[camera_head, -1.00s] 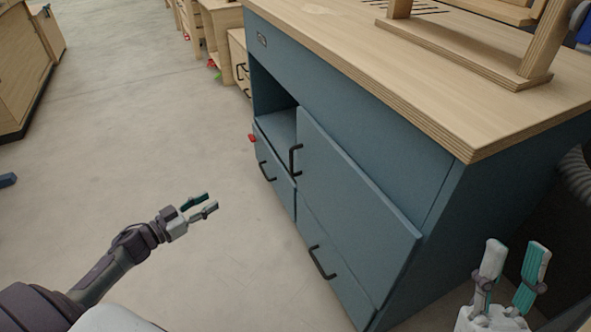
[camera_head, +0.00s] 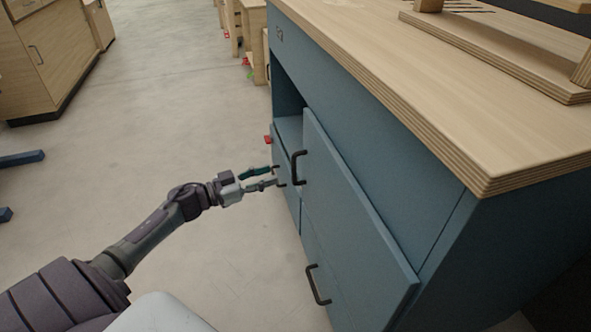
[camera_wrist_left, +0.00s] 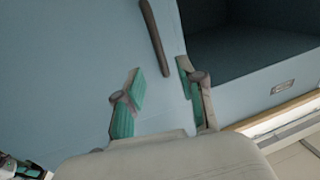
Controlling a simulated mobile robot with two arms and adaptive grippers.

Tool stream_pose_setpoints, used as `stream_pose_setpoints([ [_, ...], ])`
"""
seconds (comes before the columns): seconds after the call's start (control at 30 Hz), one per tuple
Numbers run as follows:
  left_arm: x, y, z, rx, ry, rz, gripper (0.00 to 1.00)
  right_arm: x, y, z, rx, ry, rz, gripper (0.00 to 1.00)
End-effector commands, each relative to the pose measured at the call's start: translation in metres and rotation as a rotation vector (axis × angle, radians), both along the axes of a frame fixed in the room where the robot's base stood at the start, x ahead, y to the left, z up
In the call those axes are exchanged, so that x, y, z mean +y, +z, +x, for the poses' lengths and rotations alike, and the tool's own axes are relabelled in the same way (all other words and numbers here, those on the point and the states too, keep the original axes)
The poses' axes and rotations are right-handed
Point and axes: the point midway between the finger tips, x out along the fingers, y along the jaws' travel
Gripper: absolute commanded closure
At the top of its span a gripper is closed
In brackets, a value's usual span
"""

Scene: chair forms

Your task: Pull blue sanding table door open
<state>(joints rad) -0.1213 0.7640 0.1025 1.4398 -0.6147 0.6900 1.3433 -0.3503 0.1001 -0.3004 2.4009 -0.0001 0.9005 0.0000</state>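The blue sanding table (camera_head: 395,135) stands at the right in the head view, under a thick wooden top. Its blue door (camera_head: 350,225) stands proud of the front, and I cannot tell whether it is ajar. The door has a dark upright bar handle (camera_head: 298,168) near its left edge. My left gripper (camera_head: 277,175) is open and empty, with its fingers pointing towards this handle but short of it. In the left wrist view, the handle (camera_wrist_left: 154,38) lies just beyond the open fingers (camera_wrist_left: 160,80). My right gripper is outside the head view; part of it seems to show at the wrist view's lower left corner.
An open compartment (camera_head: 289,128) lies left of the door. A lower front with another dark handle (camera_head: 318,285) is below it. A wooden cabinet (camera_head: 50,55) stands at the far left. The floor (camera_head: 150,120) between is clear.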

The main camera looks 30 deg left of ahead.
Motion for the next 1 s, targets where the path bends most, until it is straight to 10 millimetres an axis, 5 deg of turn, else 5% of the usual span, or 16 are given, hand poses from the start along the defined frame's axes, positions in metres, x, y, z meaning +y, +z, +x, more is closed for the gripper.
stream_pose_setpoints([
  [0.13,-0.017,-0.002,0.030,-0.006,-0.001,0.000,0.61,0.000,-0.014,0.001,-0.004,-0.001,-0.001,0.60],
  [0.4,-0.037,-0.001,0.066,-0.003,0.001,-0.001,0.61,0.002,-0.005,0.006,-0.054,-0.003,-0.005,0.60],
  [0.83,-0.042,0.000,0.075,0.001,0.001,0.000,0.61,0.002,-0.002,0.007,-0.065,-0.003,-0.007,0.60],
  [1.0,-0.042,0.000,0.075,0.000,0.001,-0.001,0.88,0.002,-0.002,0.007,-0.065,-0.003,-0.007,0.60],
])
